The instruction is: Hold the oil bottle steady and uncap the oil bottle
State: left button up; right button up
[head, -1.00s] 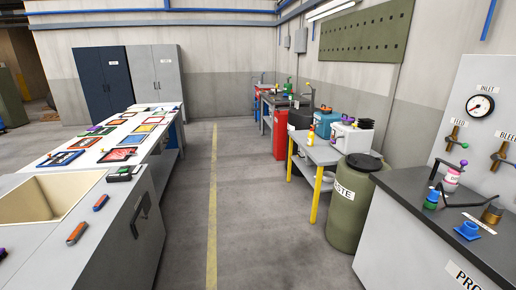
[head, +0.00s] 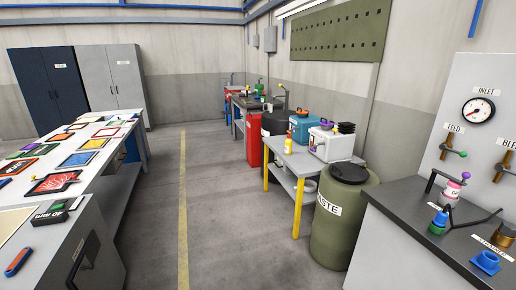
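No bottle has a label I can read clearly as oil, so I cannot tell which is the oil bottle. A yellow bottle (head: 298,130) with an orange-red top stands upright on the small yellow-legged table. Next to it stands a white jug (head: 331,146) with a purple cap. A small white and pink bottle (head: 451,192) with a partly readable label stands on the dark counter at the right, beside a bent black rod. Neither of my grippers shows in the head view.
The grey table (head: 291,161) has bare room at its front. An olive waste drum (head: 340,232) stands between it and the dark counter (head: 402,204). A long workbench (head: 99,167) with colourful trays runs along the left. The floor aisle (head: 220,220) between is clear.

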aim_at(288, 143)
jog(key=i+z, duration=0.25)
jog(key=i, duration=1.5)
jog(key=i+j+z, duration=0.1)
jog(key=i, duration=0.75)
jog(key=i+z, duration=0.2)
jog(key=i, duration=0.2)
jog(key=i+j+z, duration=0.15)
jog(key=i, duration=0.3)
